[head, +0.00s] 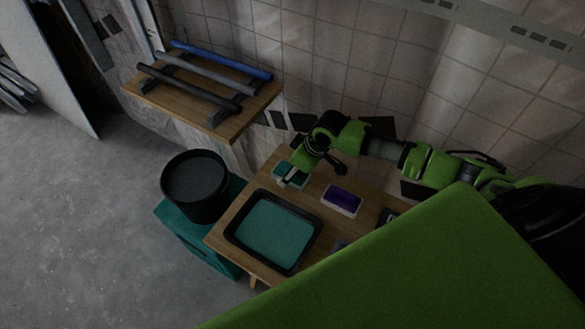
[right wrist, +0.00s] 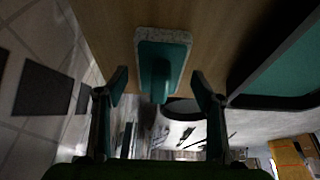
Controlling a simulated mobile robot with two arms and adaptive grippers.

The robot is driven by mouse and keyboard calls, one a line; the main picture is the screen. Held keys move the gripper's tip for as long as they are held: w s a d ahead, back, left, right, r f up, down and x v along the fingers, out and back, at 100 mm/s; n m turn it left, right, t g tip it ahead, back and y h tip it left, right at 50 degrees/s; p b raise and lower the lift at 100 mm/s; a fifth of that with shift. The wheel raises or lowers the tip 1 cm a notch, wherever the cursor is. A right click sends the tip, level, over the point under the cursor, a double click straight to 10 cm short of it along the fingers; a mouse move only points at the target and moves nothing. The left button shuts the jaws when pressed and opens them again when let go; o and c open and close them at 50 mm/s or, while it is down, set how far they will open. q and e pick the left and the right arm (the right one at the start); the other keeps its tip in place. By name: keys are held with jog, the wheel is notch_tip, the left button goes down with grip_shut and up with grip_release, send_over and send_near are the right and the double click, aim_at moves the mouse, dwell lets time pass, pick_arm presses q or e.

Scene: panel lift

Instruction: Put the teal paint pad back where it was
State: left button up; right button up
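The teal paint pad (head: 280,170) lies on the wooden table near its back edge, behind the black paint tray; my right gripper partly covers it. In the right wrist view the pad (right wrist: 163,42) shows a pale speckled rim and a teal handle (right wrist: 160,78) sticking towards the camera. My right gripper (head: 292,180) is over the pad. In the right wrist view its fingers (right wrist: 159,82) are spread, one on each side of the handle, with gaps to it. My left gripper is not in view.
The black tray (head: 231,232) holds teal paint at the table's front left. A purple pad (head: 342,199) lies right of it.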

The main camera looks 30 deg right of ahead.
jog(key=v, duration=1.2)
jog(key=shift+r, duration=0.15)
dwell(0.3)
